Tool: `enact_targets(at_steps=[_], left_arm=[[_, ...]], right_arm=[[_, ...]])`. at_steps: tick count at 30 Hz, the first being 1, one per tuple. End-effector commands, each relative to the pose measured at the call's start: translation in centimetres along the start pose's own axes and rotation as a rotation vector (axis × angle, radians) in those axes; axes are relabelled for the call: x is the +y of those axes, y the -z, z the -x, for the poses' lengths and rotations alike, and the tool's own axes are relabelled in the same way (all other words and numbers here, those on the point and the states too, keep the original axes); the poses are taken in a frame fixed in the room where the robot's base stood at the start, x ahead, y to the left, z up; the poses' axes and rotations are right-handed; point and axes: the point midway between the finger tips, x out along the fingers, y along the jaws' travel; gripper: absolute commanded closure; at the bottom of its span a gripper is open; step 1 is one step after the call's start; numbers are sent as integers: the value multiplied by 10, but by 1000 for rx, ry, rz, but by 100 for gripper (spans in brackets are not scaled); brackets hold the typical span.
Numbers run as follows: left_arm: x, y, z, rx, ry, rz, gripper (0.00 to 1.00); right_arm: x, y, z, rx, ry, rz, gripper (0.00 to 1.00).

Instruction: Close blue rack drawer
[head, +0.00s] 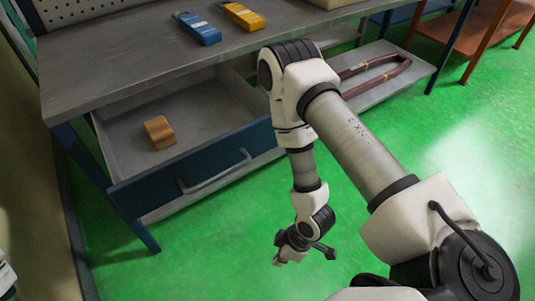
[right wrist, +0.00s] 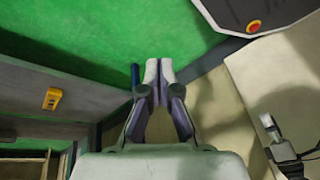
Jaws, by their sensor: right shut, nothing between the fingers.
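The blue rack drawer (head: 165,182) is pulled open below the grey bench top in the head view. Its front carries a grey bar handle (head: 215,175), and a tan block (head: 159,131) lies inside. My right gripper (head: 293,252) hangs to the right of the drawer front, over the green floor, apart from the handle. In the right wrist view its fingers (right wrist: 159,70) are together and empty. A small dark and white part, possibly of my left arm, shows at that view's lower right. My left gripper's jaws cannot be made out.
The bench top (head: 110,55) holds a blue device (head: 198,29) and a yellow device (head: 243,15). A lower shelf (head: 395,84) holds reddish-brown bent bars (head: 365,85). A bench leg (head: 137,231) stands at the drawer's left. Green floor before the drawer is clear.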

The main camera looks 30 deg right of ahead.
Motion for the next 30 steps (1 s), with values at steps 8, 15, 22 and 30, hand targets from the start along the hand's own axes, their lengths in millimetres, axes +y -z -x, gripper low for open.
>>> enact_targets(at_steps=[8, 15, 22, 30], left_arm=[[0, 0, 22, -1, 0, 0, 4], [0, 0, 57, -1, 0, 0, 4], [1, 0, 83, -1, 0, 0, 4], [0, 0, 71, -1, 0, 0, 4]], right_arm=[[29, 75, 56, 526, -45, 815, 100], [86, 70, 182, 921, -582, 1424, 100], [115, 26, 251, 928, -992, 1486, 100], [122, 29, 251, 918, -1059, 1443, 100]])
